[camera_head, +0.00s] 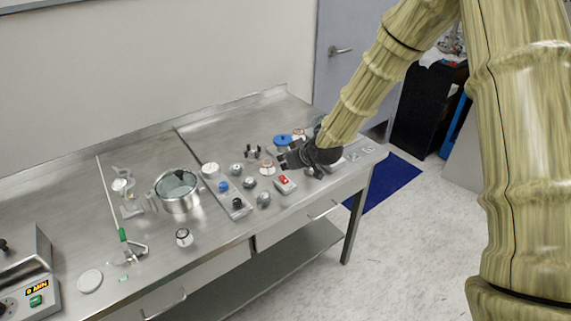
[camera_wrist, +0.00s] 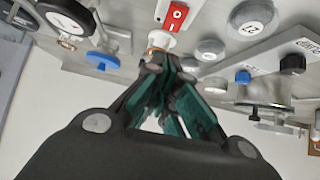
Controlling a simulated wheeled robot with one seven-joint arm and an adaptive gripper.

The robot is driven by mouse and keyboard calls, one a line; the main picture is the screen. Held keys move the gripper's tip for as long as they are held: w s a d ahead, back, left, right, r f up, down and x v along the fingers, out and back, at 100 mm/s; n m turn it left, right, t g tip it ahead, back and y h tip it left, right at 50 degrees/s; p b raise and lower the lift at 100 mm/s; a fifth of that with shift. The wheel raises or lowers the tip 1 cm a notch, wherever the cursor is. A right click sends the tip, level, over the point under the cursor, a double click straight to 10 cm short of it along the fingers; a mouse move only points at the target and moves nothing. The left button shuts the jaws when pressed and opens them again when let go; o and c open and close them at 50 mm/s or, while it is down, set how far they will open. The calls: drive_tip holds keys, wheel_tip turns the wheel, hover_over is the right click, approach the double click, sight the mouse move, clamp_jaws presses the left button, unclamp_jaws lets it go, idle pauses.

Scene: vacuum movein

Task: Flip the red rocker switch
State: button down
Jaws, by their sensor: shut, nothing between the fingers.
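The red rocker switch (camera_head: 284,180) sits on a small light base near the front edge of the metal table. In the wrist view the red rocker (camera_wrist: 175,18) shows at the top middle, with white marks on its face. My gripper (camera_head: 284,161) is shut and empty, just behind the switch in the head view. In the wrist view its dark green fingertips (camera_wrist: 160,62) point toward the switch, with a small white and copper-coloured part between them in the picture. I cannot tell whether the fingers touch anything.
Knobs, valves and a blue cap (camera_head: 282,140) crowd around the switch. A steel pot (camera_head: 179,190) stands to the left, with a timer box (camera_head: 35,295) further left. The table (camera_head: 215,255) has bare room at its front middle.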

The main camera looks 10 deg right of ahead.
drive_tip(key=s+f+b+v, duration=0.1)
drive_tip(key=b+v, duration=0.2)
drive_tip(key=v, duration=0.7)
drive_tip(key=shift+d, duration=0.2)
drive_tip(key=shift+f, duration=0.1)
drive_tip(key=s+f+m+g+h, duration=0.1)
drive_tip(key=s+f, duration=0.4)
drive_tip(key=f, duration=0.3)
drive_tip(key=s+a+f+m+g, duration=0.1)
drive_tip(key=s+f+g, duration=0.1)
drive_tip(key=s+f, duration=0.55)
drive_tip(key=s+f+m+g+h, duration=0.1)
drive_tip(key=s+f, duration=0.3)
drive_tip(key=f, duration=0.6)
drive_tip(key=s+f+g, duration=0.1)
drive_tip(key=s+f, duration=0.3)
drive_tip(key=s, duration=0.4)
drive_tip(key=s+d+f+m+g+h, duration=0.1)
drive_tip(key=s+f+g, duration=0.1)
drive_tip(key=s+f, duration=0.3)
drive_tip(key=s+f+m+g, duration=0.1)
drive_tip(key=s+f, duration=0.4)
drive_tip(key=s, duration=0.7)
drive_tip(key=shift+s+d+g+h, duration=0.2)
drive_tip(key=shift+s+g+h, duration=0.05)
drive_tip(key=shift+g+h, duration=0.15)
